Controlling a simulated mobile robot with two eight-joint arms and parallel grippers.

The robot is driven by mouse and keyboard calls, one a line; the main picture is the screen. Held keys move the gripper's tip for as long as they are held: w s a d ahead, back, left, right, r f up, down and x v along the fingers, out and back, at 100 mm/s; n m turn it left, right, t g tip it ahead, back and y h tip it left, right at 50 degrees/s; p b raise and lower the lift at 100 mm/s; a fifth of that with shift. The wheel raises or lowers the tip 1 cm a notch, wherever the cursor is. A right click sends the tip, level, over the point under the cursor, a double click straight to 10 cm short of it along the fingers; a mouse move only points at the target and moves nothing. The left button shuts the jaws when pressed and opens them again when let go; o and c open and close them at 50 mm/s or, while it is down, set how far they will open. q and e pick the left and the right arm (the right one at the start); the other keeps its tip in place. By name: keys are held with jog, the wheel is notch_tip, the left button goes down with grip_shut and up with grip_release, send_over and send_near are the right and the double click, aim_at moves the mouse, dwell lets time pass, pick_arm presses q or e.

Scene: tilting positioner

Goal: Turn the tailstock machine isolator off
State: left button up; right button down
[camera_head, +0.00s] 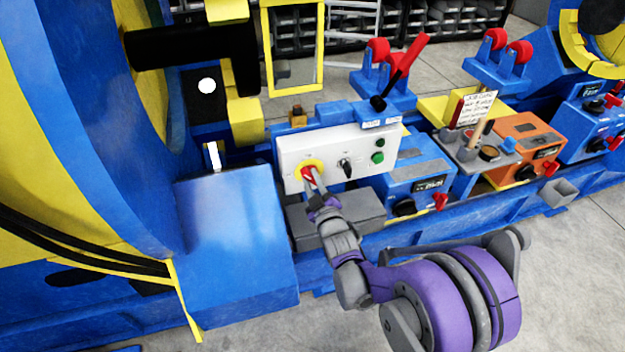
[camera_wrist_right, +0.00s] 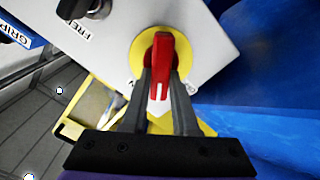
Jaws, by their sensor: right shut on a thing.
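The isolator is a red handle on a round yellow plate (camera_head: 310,165), on the left part of a white control panel (camera_head: 340,142). In the right wrist view the red handle (camera_wrist_right: 159,62) stands in front of its yellow disc (camera_wrist_right: 140,49). My right gripper (camera_head: 313,178) is at the isolator, its two grey fingers (camera_wrist_right: 160,80) on either side of the red handle and shut on it. My left gripper is not in view.
The panel also has a black selector (camera_head: 345,164) and green buttons (camera_head: 378,157) to the right of the isolator. A blue housing (camera_head: 235,235) stands close on the left. A grey box (camera_head: 340,218) sits below the panel. Grey floor is clear in front.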

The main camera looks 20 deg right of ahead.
jog(key=n, duration=0.5)
jog(key=shift+a+f+n, duration=0.2)
jog(key=shift+f+n, duration=0.05)
jog(key=shift+n, duration=0.05)
jog(key=shift+f+n+b, duration=0.2)
jog(key=shift+n+b, duration=0.15)
jog(key=shift+n, duration=1.95)
jog(key=c, duration=0.7)
grip_release()
jog(key=s, duration=1.1)
jog(key=shift+d, duration=0.15)
